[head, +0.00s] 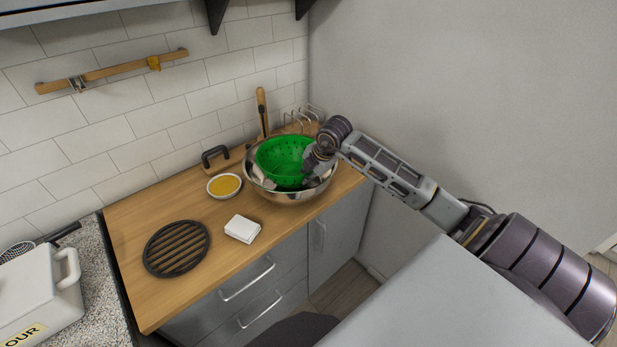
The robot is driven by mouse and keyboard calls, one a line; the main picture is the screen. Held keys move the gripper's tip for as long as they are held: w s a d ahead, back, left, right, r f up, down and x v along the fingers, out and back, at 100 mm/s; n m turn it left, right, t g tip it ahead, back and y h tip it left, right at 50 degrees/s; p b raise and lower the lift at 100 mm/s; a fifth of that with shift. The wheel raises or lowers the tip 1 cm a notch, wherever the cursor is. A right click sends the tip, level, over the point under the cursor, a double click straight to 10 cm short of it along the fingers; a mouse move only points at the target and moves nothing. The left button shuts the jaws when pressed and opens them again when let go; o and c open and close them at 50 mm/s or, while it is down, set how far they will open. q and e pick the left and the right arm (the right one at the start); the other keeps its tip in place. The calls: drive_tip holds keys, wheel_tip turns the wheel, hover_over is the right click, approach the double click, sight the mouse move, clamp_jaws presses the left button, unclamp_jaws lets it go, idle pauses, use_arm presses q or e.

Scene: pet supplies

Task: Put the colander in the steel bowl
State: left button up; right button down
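The green colander (281,158) is inside the steel bowl (290,196) at the back right of the wooden counter, within the bowl's rim. It looks slightly tilted, and its underside is hidden by the bowl, so I cannot tell whether it rests on the bottom. My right gripper (311,161) is at the colander's right rim, over the bowl. Its fingertips are too small and partly hidden to show whether they are closed on the rim. My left gripper is out of view.
Close left of the bowl is a small dish (225,186) with yellow contents. A white box (242,229) and a black round trivet (177,249) lie nearer the front. A wooden-handled utensil (262,112) and wire rack (300,118) stand behind. The grey wall bounds the right.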

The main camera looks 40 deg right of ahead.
drive_tip(key=shift+f, duration=0.55)
drive_tip(key=shift+f+b, duration=0.5)
drive_tip(key=shift+f, duration=0.15)
drive_tip(key=c, duration=1.6)
unclamp_jaws()
drive_tip(key=shift+c, duration=0.2)
drive_tip(key=shift+r, duration=0.15)
drive_tip(key=shift+r+p, duration=0.6)
drive_tip(key=b+v, duration=0.1)
drive_tip(key=v, duration=1.1)
drive_tip(key=shift+f+b, duration=0.1)
drive_tip(key=shift+b, duration=0.3)
